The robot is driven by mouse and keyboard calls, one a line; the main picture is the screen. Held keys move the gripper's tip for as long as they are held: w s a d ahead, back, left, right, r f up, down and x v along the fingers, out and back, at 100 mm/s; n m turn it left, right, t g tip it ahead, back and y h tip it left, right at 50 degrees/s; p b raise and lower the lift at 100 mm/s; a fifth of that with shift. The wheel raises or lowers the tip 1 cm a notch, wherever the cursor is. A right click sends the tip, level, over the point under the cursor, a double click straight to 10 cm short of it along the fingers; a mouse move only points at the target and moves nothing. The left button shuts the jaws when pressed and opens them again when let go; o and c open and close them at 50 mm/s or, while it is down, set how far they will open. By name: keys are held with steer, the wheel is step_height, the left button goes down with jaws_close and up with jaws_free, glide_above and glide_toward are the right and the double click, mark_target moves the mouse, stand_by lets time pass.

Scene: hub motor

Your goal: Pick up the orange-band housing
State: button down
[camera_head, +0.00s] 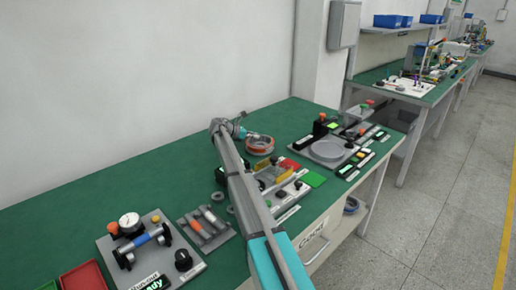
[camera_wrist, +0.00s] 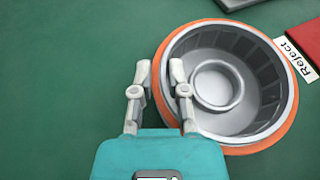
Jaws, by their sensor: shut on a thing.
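The orange-band housing (camera_wrist: 277,122) is a round, open grey cup with an orange band around its outside and a raised ring in its middle. It also shows in the head view (camera_head: 260,147), at the back of the green bench near the wall. My gripper (camera_wrist: 160,72) is shut on the left wall of the housing, one finger outside the rim and the other inside it. In the head view my gripper (camera_head: 246,134) reaches the housing's left side. I cannot tell whether the housing touches the bench.
A red pad (camera_wrist: 306,38) with a Reject label (camera_wrist: 296,60) lies right of the housing. A round grey fixture (camera_head: 327,150) stands farther right. A gauge stand (camera_head: 130,224) sits at the front left.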

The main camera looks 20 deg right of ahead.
mark_target(263, 145)
steer(key=shift+r, duration=0.1)
stand_by(0.4)
step_height(263, 145, up, 2)
steer(key=p, duration=0.2)
steer(key=shift+r+p, duration=0.25)
steer(key=shift+p, duration=0.15)
steer(key=s+d+r+p, duration=0.5)
steer(key=s+r+p, duration=0.5)
steer(key=s, duration=0.3)
steer(key=shift+d+r, duration=0.15)
steer(key=shift+d, duration=0.05)
